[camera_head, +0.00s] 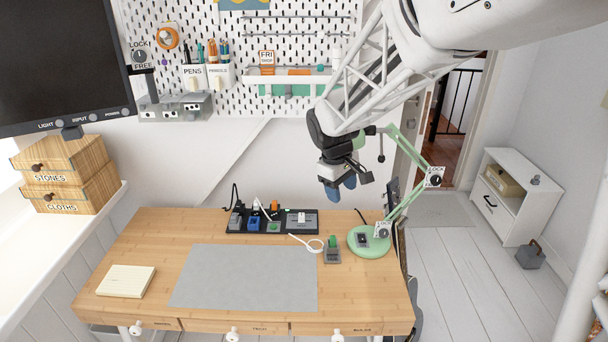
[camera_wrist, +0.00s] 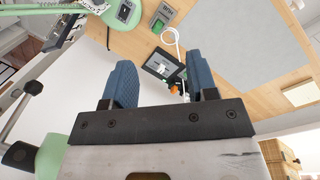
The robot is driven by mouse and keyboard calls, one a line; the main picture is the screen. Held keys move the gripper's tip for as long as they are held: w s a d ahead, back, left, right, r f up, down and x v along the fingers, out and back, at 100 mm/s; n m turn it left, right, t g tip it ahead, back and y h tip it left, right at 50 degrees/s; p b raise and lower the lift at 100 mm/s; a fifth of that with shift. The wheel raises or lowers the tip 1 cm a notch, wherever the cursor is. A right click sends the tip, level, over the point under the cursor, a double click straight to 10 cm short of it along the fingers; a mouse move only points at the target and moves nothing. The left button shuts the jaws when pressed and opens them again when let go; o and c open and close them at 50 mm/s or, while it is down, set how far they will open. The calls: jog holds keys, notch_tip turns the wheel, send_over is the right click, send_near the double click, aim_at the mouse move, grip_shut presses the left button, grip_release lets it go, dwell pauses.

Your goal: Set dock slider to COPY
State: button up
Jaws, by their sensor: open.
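A black dock (camera_head: 285,231) lies along the back edge of the desk. A grey plate with a small whitish slider knob (camera_head: 301,216) sits at its right end; its lettering is too small to read. The knob also shows in the wrist view (camera_wrist: 162,68), between my fingers. I cannot tell the slider's setting. My gripper (camera_head: 340,190) has blue fingers and is up in the air behind and right of the dock, apart from it. In the wrist view my gripper (camera_wrist: 161,78) is open and empty, and part of the dock is hidden.
A green lamp (camera_head: 368,242) stands right of the dock, its arm rising near my gripper. A small grey switch box (camera_head: 332,254) and a white ring-ended item (camera_head: 314,245) lie in front. A grey mat (camera_head: 245,278) and a notepad (camera_head: 126,281) lie on the desk.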

jog(key=w+a+f+n+h, duration=0.1)
jog(key=w+a+f+n, duration=0.1)
jog(key=w+a+f, duration=0.35)
jog(key=w+a+f+n, duration=0.3)
jog(key=w+f, duration=0.3)
jog(key=w, duration=0.3)
jog(key=n+h, duration=0.2)
jog(key=n, duration=0.2)
send_near(301, 214)
jog(key=shift+w+d+f+g, duration=0.4)
jog(key=shift+d+f, duration=0.15)
jog(key=shift+f, duration=0.15)
jog(key=shift+f+y, duration=0.1)
jog(key=shift+y, duration=0.2)
jog(key=shift+x, duration=3.85)
grip_shut()
